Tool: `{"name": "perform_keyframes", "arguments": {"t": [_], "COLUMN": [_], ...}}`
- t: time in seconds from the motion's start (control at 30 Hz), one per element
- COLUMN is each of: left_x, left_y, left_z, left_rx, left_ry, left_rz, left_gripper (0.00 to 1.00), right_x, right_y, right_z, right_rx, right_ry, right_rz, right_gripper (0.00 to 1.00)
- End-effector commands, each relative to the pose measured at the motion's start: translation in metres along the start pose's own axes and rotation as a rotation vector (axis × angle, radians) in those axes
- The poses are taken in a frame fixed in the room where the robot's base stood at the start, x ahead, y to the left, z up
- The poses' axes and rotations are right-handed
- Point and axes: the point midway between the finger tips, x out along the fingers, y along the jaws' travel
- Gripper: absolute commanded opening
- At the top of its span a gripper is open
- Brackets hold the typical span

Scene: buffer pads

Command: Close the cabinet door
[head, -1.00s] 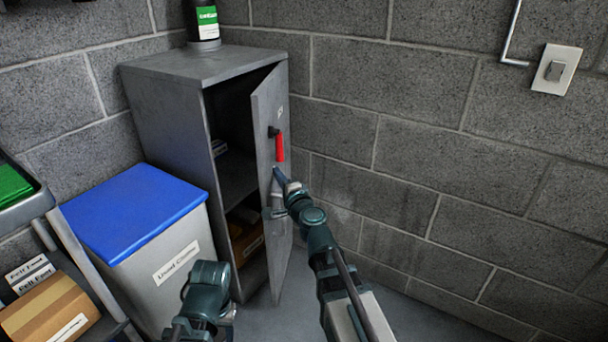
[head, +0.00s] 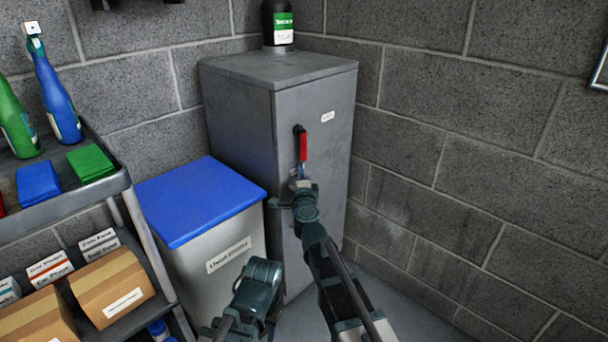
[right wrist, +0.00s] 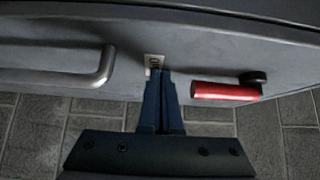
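The grey metal cabinet (head: 243,105) stands in the corner. Its door (head: 335,150) lies flush with the front, with no gap visible. A red-gripped lever handle (head: 302,146) is on the door; it also shows in the right wrist view (right wrist: 225,92). My right gripper (head: 300,183) is at the door face just below the red lever. In the right wrist view its fingers (right wrist: 157,76) are together with nothing between them, tips at or very near the door beside a small plate. Whether they touch is unclear.
A bin with a blue lid (head: 200,200) stands left of the cabinet. A cart (head: 125,182) with bottles and boxes is further left. A dark bottle (head: 278,22) stands on the cabinet. A grey bar handle (right wrist: 60,78) shows in the wrist view. Floor at right is clear.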

Motion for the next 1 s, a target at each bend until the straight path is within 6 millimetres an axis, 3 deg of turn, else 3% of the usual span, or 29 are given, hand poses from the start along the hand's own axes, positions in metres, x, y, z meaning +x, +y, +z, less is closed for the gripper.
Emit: {"name": "perform_keyframes", "arguments": {"t": [0.03,0.1,0.53,0.77,1.0], "left_x": [-0.001,-0.002,-0.003,-0.003,-0.002], "left_y": [0.000,0.000,0.000,0.000,0.000], "left_z": [0.000,0.000,0.000,0.000,0.000], "left_rx": [0.000,0.000,0.000,0.000,0.000], "left_ry": [0.000,0.000,0.000,0.000,0.000], "left_rz": [0.000,0.000,0.000,0.000,0.000], "left_gripper": [0.50,0.50,0.50,0.50,0.50], "right_x": [0.014,0.016,0.012,-0.023,-0.072], "right_y": [-0.002,-0.002,-0.003,-0.004,-0.003], "right_z": [0.013,0.014,0.009,-0.026,0.002], "right_rx": [-0.002,-0.002,-0.003,0.001,0.003], "right_ry": [-0.025,-0.025,-0.023,-0.003,-0.004], "right_rz": [-0.001,-0.001,-0.002,-0.004,-0.004], "right_gripper": [0.00,0.00,0.00,0.00,0.00]}}
